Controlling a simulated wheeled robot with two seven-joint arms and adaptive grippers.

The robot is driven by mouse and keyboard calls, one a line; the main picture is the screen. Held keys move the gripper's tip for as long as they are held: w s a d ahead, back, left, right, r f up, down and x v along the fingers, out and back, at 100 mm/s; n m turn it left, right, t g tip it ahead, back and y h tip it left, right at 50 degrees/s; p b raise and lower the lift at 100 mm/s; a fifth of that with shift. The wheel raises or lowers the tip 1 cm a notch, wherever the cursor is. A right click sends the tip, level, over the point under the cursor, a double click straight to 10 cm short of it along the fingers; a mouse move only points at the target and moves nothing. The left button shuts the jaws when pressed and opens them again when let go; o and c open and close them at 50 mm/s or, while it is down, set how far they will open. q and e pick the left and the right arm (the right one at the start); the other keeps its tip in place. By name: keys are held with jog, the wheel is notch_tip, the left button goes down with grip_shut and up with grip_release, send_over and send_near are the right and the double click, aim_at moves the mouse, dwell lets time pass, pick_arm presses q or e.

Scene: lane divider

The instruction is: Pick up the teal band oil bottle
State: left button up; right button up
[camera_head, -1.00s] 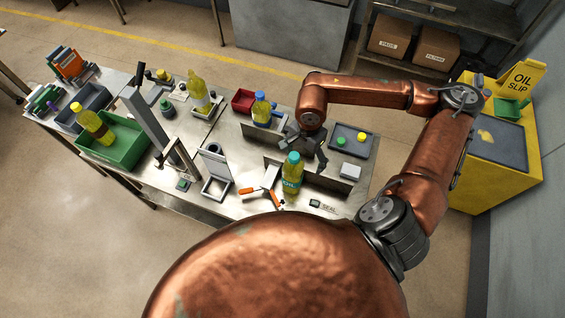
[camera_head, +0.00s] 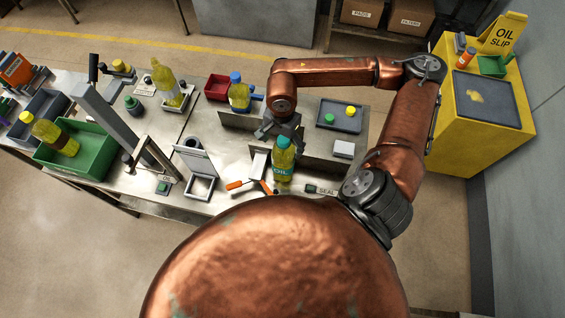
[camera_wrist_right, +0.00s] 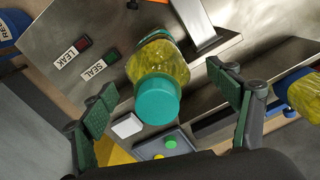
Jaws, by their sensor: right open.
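The oil bottle with a teal cap and teal label band (camera_head: 283,172) stands upright near the front edge of the steel bench. In the right wrist view the same bottle (camera_wrist_right: 157,98) shows cap-first, with yellow oil in its body. My right gripper (camera_head: 281,131) is just behind the bottle's cap in the head view. In the right wrist view its two green-padded fingers are spread wide on either side of the bottle, with gaps, and hold nothing. My left gripper is not in view.
Low metal dividers (camera_head: 322,168) stand on the bench beside the bottle. A blue-capped bottle (camera_head: 238,95) stands behind left. A grey tray (camera_head: 340,124) with small caps and a white block (camera_head: 344,149) lie to the right. Orange-handled tools (camera_head: 238,185) lie front left.

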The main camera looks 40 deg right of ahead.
jog(key=shift+f, duration=0.45)
jog(key=f, duration=0.1)
jog(key=f+p, duration=0.1)
jog(key=f, duration=0.1)
jog(key=f+p, duration=0.1)
jog(key=f, duration=0.1)
jog(key=shift+s+d, duration=0.15)
jog(key=shift+d, duration=0.1)
jog(key=shift+f, duration=0.35)
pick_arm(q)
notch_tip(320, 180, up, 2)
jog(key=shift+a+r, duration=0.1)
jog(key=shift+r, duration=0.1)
pick_arm(e)
jog(key=shift+c, duration=0.4)
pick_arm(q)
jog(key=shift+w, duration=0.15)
pick_arm(e)
jog(key=c, duration=2.1)
